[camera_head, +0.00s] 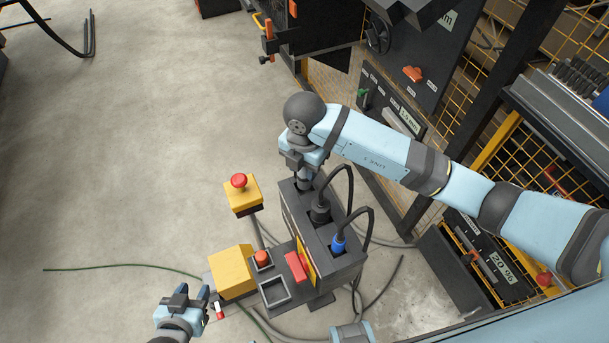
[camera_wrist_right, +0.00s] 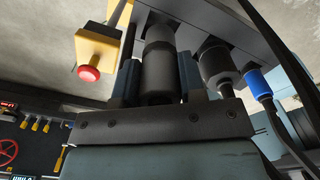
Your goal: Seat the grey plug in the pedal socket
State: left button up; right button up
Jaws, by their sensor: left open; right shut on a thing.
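The grey plug (camera_wrist_right: 158,72) sits upright between the fingers of my right gripper (camera_wrist_right: 158,80), which is shut on it. In the head view my right gripper (camera_head: 303,168) is over the far end of the dark connector box (camera_head: 345,268), with the plug (camera_head: 304,184) just showing below it. The plug's front end meets the box face at the far socket; how deep it sits I cannot tell. The socket's mouth is hidden. A black plug (camera_head: 320,211) and a blue plug (camera_head: 338,243) stand in the same row. My left gripper (camera_head: 187,297) is open and empty, low in the head view.
A yellow box with a red button (camera_head: 239,181) stands on a post left of the connector box. A yellow block (camera_head: 232,272) and a dark square tray (camera_head: 273,292) are in front. Black cables arch beside the plugs. Open concrete floor lies to the left.

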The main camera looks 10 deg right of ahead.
aim_at(304, 178)
jog(key=shift+f, duration=2.3)
jog(key=shift+f, duration=0.2)
jog(key=o, duration=1)
jog(key=shift+r, duration=0.1)
notch_tip(304, 178, up, 12)
jog(key=shift+r+b, duration=0.15)
jog(key=shift+b, duration=0.2)
